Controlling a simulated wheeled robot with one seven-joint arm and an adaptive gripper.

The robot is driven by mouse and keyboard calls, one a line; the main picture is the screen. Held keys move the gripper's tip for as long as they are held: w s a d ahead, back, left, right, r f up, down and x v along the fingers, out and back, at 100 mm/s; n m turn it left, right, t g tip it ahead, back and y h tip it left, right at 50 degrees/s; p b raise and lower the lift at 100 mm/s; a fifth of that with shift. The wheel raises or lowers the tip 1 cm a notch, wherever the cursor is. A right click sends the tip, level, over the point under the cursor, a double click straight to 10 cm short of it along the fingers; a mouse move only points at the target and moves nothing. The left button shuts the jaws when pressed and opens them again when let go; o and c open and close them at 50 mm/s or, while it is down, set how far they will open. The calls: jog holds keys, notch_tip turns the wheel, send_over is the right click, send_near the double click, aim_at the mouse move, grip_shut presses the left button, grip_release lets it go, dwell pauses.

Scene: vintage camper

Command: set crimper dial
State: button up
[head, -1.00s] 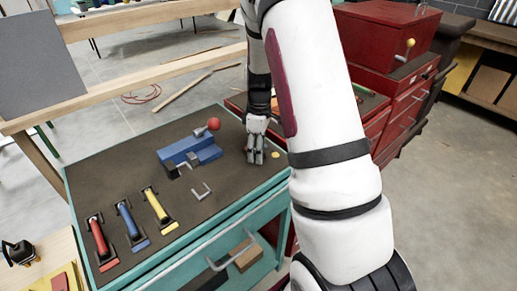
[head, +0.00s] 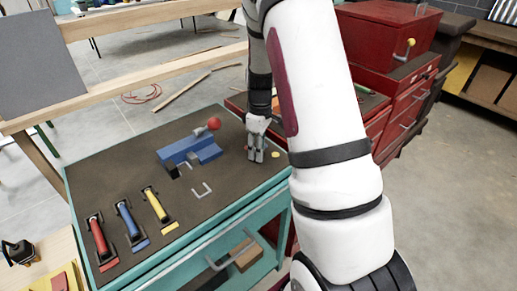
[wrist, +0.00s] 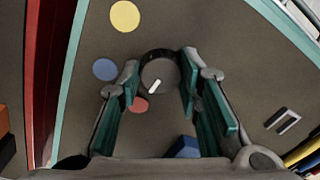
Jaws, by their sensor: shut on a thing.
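The dial (wrist: 161,72) shows in the wrist view as a round, dark-rimmed knob with a short white mark. The mark slants on the dial's lower-left side, towards the red dot (wrist: 138,105). A blue dot (wrist: 105,69) and a yellow dot (wrist: 125,16) lie farther out on the left. My gripper (wrist: 160,78) has a finger on each side of the dial and is shut on it. In the head view my gripper (head: 256,157) points down at the bench top, and the dial is hidden by its fingers. The blue crimper (head: 190,150) with a red ball handle stands left of it.
Red, blue and yellow handled tools (head: 126,222) lie at the bench's front left. A small U-shaped metal piece (head: 202,190) lies before the crimper. The teal bench edge (head: 225,218) runs along the front. A red cabinet (head: 385,40) stands at the right rear.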

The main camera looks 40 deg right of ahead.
jog(key=m, duration=1.1)
jog(key=shift+b, duration=0.3)
jog(key=m, duration=0.5)
jog(key=shift+s+m+t, duration=0.1)
jog(key=shift+m+t, duration=0.3)
jog(key=m, duration=0.5)
jog(key=shift+m+h+p, duration=0.3)
jog(key=o, duration=1.1)
jog(key=shift+o, duration=0.2)
